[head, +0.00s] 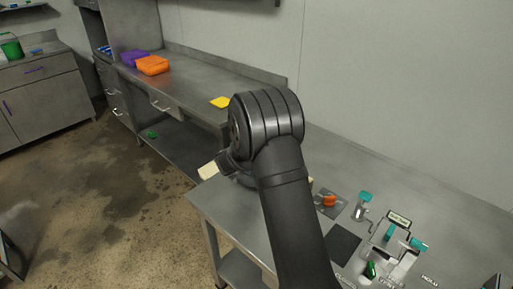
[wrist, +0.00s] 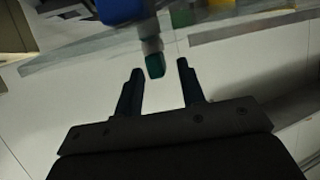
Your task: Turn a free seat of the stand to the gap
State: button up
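In the wrist view my gripper (wrist: 160,66) is open, its two dark fingers apart with nothing clamped between them. A piece with a dark green tip (wrist: 155,66) shows at the fingertips, below a grey neck and a blue body (wrist: 122,10). I cannot tell its distance from the fingers. In the head view my arm hides the gripper. Teal-topped pieces (head: 365,196) and (head: 418,244) stand among small fixtures at the lower right of the bench. I cannot clearly make out the stand, its seats or the gap.
The steel bench (head: 225,208) has a dark square pad (head: 343,243), an orange piece (head: 329,201), a small sign (head: 399,218) and a green piece (head: 371,270) at the right. Orange (head: 152,66) and purple (head: 133,58) containers stand on the back counter, with a yellow item (head: 220,102).

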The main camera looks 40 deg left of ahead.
jog(key=v, duration=1.5)
jog(key=shift+s, duration=0.3)
jog(key=shift+d+r, duration=0.1)
jog(key=shift+d, duration=0.05)
jog(key=x, duration=1.7)
jog(key=shift+w, duration=0.2)
